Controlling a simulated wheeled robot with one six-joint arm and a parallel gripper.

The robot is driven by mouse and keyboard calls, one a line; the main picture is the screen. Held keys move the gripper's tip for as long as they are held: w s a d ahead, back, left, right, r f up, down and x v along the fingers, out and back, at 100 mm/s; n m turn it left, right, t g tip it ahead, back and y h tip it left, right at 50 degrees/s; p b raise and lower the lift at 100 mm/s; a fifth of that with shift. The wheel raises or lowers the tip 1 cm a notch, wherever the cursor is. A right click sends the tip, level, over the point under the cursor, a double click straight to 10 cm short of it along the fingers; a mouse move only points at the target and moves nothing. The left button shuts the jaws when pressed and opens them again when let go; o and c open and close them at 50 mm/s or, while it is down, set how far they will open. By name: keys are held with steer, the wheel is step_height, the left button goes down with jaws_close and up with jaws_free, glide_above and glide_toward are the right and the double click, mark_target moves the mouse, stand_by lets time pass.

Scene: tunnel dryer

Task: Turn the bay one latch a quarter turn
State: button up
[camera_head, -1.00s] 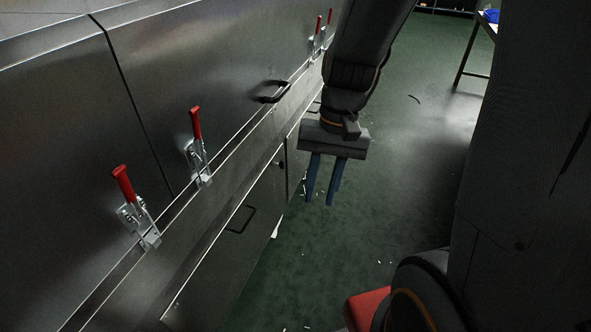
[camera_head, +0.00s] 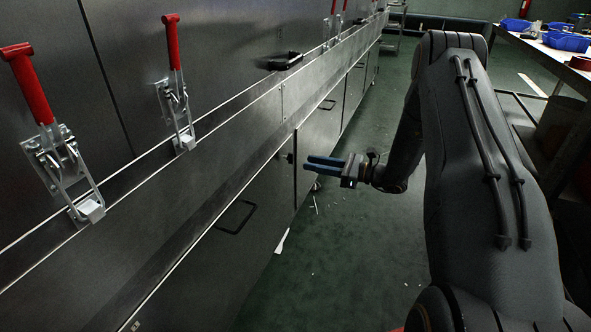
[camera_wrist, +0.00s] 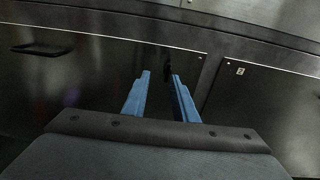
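A small dark latch (camera_head: 289,157) sits near the top right corner of a lower door panel (camera_head: 262,187). In the wrist view the dark latch (camera_wrist: 168,68) shows between my two fingertips, partly beside the right one; its turn angle is too small to tell. My gripper (camera_head: 307,163) has blue fingers that point left at the panel, close to the latch. In the wrist view my gripper (camera_wrist: 160,77) is open, with a gap between the fingers and nothing held. I cannot tell whether a finger touches the latch.
Red-handled clamps (camera_head: 176,90) stand along the upper panels. A black handle (camera_head: 235,216) is on the lower door, left of the latch. A table with blue bins (camera_head: 567,41) stands at the far right.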

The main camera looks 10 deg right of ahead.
steer(key=w+d+b+x, duration=0.1)
steer(key=x, duration=0.6)
steer(key=shift+w+f+m+t+b, duration=0.25)
steer(key=shift+m+t+b, duration=0.05)
steer(key=shift+t+b, duration=0.1)
steer(key=shift+a, duration=0.15)
jaws_close()
